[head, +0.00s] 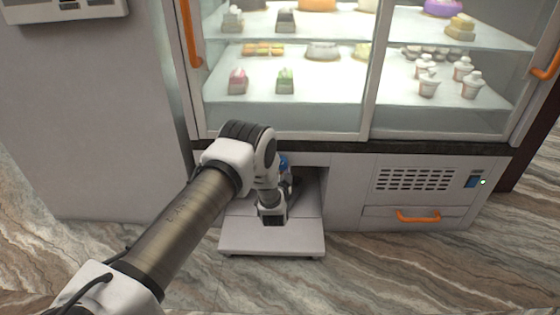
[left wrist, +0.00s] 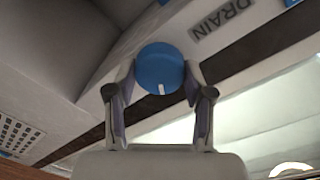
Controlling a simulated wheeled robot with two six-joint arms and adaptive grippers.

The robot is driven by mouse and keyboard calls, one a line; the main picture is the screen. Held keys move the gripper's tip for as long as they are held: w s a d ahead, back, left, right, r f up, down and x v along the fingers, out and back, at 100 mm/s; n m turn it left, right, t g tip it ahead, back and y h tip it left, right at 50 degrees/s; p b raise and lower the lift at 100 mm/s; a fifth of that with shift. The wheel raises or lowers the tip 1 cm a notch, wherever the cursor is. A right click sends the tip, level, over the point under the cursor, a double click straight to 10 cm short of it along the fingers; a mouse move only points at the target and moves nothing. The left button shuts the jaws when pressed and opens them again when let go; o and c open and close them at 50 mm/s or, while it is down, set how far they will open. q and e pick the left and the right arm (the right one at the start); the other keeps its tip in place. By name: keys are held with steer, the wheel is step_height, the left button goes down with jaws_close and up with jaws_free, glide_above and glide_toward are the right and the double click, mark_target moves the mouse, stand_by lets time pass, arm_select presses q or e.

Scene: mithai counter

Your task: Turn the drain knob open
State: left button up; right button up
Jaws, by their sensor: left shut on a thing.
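The drain knob (left wrist: 160,68) is a round blue knob with a white mark near its lower edge in the left wrist view. A grey label reading DRAIN (left wrist: 223,19) is beside it. My left gripper (left wrist: 160,80) has one finger on each side of the knob and is shut on it. In the head view my left gripper (head: 284,184) reaches into the recess under the display case, where only a bit of the blue knob (head: 284,161) shows behind it. My right gripper is in neither view.
A glass display case (head: 285,118) with sweets stands above the recess. A light platform (head: 272,240) is on the floor below my left gripper. To the right are a vent grille (head: 412,180) and an orange-handled drawer (head: 418,216). A grey wall (head: 100,120) is on the left.

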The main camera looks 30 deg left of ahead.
arm_select(q)
steer(key=shift+m+p, duration=2.2)
steer(key=shift+m, duration=3.3)
steer(key=shift+d+g+y, duration=0.1)
steer(key=shift+g+y, duration=0.2)
steer(key=o, duration=1.2)
steer(key=shift+w, duration=0.1)
